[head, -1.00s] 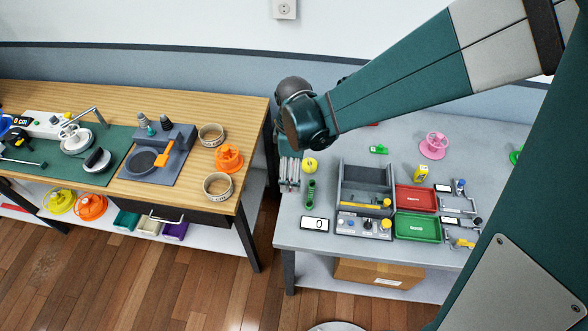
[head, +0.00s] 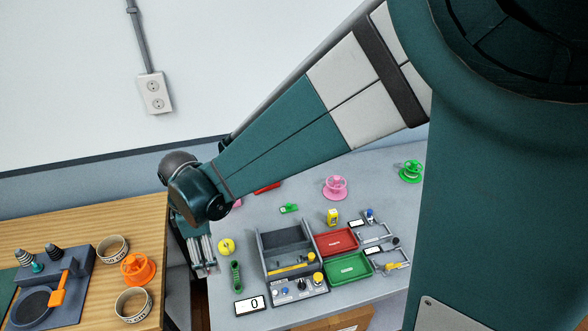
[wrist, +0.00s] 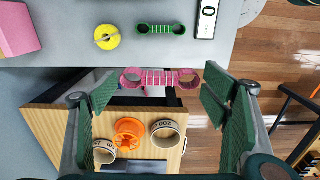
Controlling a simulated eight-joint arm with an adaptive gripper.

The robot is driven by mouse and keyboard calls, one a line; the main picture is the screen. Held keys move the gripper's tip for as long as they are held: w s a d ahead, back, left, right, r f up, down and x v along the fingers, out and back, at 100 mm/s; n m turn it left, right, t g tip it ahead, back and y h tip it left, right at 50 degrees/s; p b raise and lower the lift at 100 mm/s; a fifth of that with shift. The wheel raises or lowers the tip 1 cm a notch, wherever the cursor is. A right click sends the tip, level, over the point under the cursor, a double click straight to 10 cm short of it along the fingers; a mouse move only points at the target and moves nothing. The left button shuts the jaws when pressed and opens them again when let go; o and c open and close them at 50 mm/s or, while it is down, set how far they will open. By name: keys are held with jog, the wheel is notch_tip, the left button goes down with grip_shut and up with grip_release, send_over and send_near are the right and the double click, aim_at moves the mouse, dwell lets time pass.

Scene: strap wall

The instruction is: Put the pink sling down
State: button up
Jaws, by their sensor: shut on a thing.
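The pink sling (wrist: 160,77) has a ribbed middle and a round loop at each end. In the wrist view it lies crosswise between the fingers of my gripper (wrist: 165,90), by the grey table's edge. The fingers are shut on it, though the exact contact is hard to see. In the head view my gripper (head: 203,255) points down at the grey table's left edge, and I cannot make out the sling there. A similar green sling (head: 237,277) lies on the grey table; it also shows in the wrist view (wrist: 161,29).
The grey table (head: 222,297) also bears a yellow round piece (head: 227,246), a display (head: 250,305), a grey bin (head: 282,240), and red (head: 337,241) and green (head: 349,268) trays. A gap separates it from the wooden table (head: 80,217), which holds an orange wheel (head: 138,268) and two rings.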

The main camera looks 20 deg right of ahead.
jog(key=shift+w+d+r, duration=0.1)
jog(key=shift+w+r, duration=0.1)
jog(key=shift+r, duration=0.1)
jog(key=w+d+r, duration=0.1)
jog(key=w+d, duration=0.8)
jog(key=w, duration=0.4)
jog(key=w+d, duration=0.8)
jog(key=w, duration=0.5)
jog(key=w+d+f, duration=0.1)
jog(key=w+d, duration=0.6)
jog(key=d, duration=0.5)
jog(key=w+d, duration=0.8)
jog(key=d, duration=0.5)
jog(key=f, duration=0.5)
jog(key=shift+s+a, duration=0.2)
jog(key=shift+a, duration=0.05)
jog(key=shift+f, duration=0.1)
jog(key=shift+f, duration=3.1)
